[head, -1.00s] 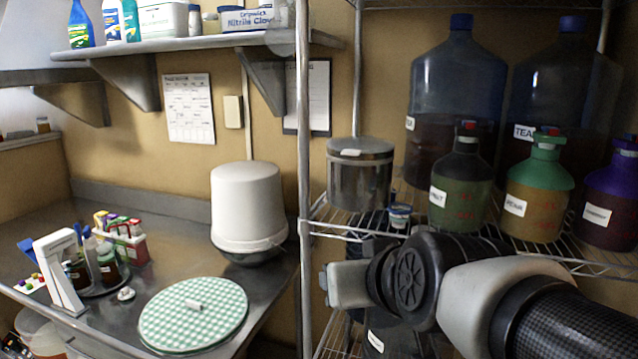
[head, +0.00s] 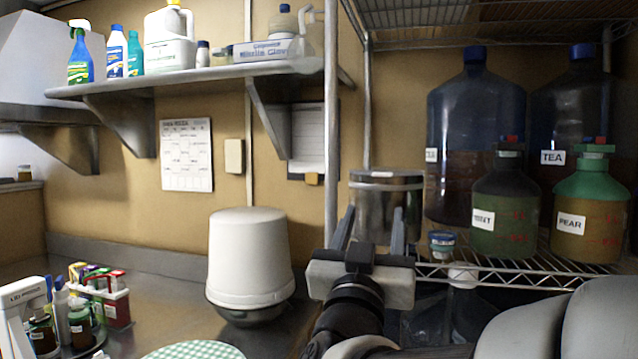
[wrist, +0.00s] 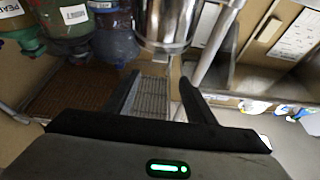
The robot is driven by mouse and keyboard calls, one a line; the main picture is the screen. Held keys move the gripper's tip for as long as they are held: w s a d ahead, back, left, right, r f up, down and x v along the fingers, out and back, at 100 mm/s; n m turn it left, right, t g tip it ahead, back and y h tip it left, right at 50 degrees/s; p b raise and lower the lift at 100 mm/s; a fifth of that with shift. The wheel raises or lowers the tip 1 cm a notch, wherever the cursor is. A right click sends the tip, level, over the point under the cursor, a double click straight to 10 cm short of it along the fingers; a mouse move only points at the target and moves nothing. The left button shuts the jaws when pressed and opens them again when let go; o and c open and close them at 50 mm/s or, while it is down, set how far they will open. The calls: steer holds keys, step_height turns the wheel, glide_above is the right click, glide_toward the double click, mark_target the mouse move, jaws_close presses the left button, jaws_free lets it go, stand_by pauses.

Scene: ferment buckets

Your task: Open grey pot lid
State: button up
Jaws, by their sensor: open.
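The grey metal pot (head: 386,212) stands on the wire shelf, with its lid (head: 386,178) on top. In the head view its lower front is partly hidden behind my gripper. The pot also shows in the wrist view (wrist: 168,22), at the top, cut off by the frame edge. My gripper (head: 371,225) is open, its two fingers apart and pointing up in front of the pot. In the wrist view the fingers (wrist: 157,85) are apart with nothing between them, and the pot lies beyond them.
A small tub (head: 441,245) sits close by the pot. A shelf post (head: 332,140) rises to the left.

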steer(key=p, duration=0.1)
glide_toward(386, 172)
steer(key=x, duration=0.4)
steer(key=shift+w+a+r, duration=0.2)
steer(key=shift+a+r, duration=0.05)
steer(key=shift+r, duration=0.25)
jaws_close()
